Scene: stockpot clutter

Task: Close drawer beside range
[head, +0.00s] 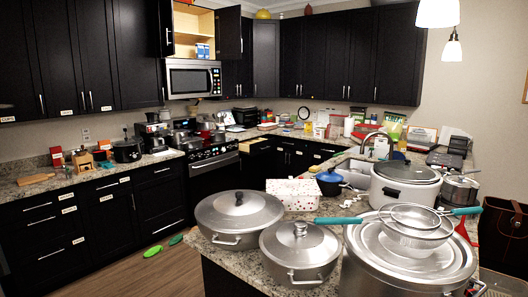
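The range (213,168) stands against the back counter, with pots on its cooktop. Just right of it, a black-fronted drawer (254,146) under the counter appears pulled out, with its pale wood inside showing. How far it is out is hard to tell at this distance. Neither of my grippers is in view.
A near counter holds large pots, including a stockpot (410,262) with a strainer on it, a lidded pan (240,214) and a white cooker (404,185). Green shoes (153,251) lie on the wooden floor (135,270). An upper cabinet (194,32) stands open above the microwave.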

